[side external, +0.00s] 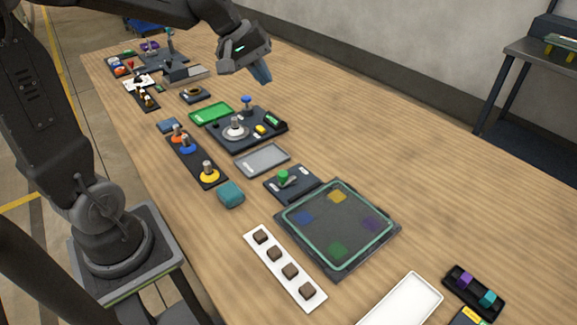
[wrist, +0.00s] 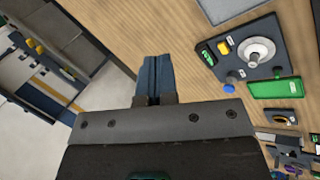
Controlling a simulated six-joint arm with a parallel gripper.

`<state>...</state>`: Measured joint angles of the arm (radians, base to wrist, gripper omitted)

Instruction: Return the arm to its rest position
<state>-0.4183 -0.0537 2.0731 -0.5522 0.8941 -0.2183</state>
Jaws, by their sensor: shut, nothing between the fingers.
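My gripper (side external: 262,74) hangs in the air over the far side of the wooden table (side external: 420,170), at the top middle of the side external view. Its blue-grey fingers are together and hold nothing. In the wrist view my gripper (wrist: 152,62) also shows its fingers shut, with the table top and the floor beyond the table edge behind them. The dark board with a silver round post (side external: 236,130) stands below and a little left of the gripper, apart from it. The same board shows at the right in the wrist view (wrist: 245,62).
A green tray (side external: 211,113), a grey tray (side external: 262,160), a strip of coloured knobs (side external: 190,150) and a large square panel (side external: 338,222) lie on the table. A white strip with dark blocks (side external: 284,266) is near the front. The table's right side is mostly bare.

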